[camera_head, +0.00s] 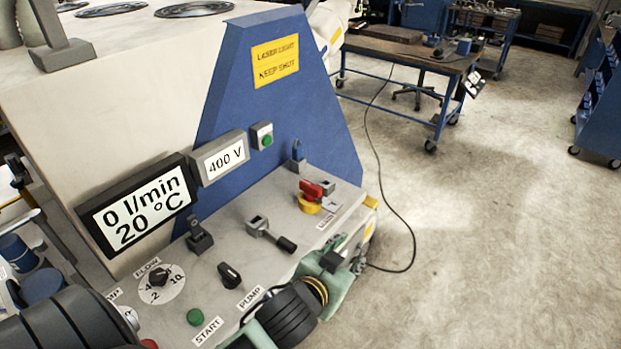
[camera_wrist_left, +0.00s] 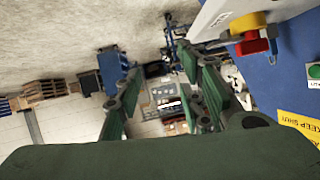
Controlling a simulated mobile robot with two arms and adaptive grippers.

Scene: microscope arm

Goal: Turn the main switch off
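The main switch (camera_head: 312,193) has a red handle on a round yellow base and sits near the right end of the sloping grey panel (camera_head: 240,262). A small label lies beside it, too small to read surely. In the left wrist view the red and yellow switch (camera_wrist_left: 250,42) is at the upper right, outside the fingers. My left gripper (camera_head: 345,264) is at the panel's front right edge, nearer the camera than the switch and apart from it. Its green-padded fingers (camera_wrist_left: 165,95) are spread with nothing between them. My right gripper is not in view.
The panel also carries a pump knob (camera_head: 230,275), a green start button (camera_head: 194,317), a flow dial (camera_head: 160,282) and a grey lever (camera_head: 270,234). A display (camera_head: 138,209) reads 0 l/min, 20 °C; another (camera_head: 221,159) reads 400 V. Open floor lies right.

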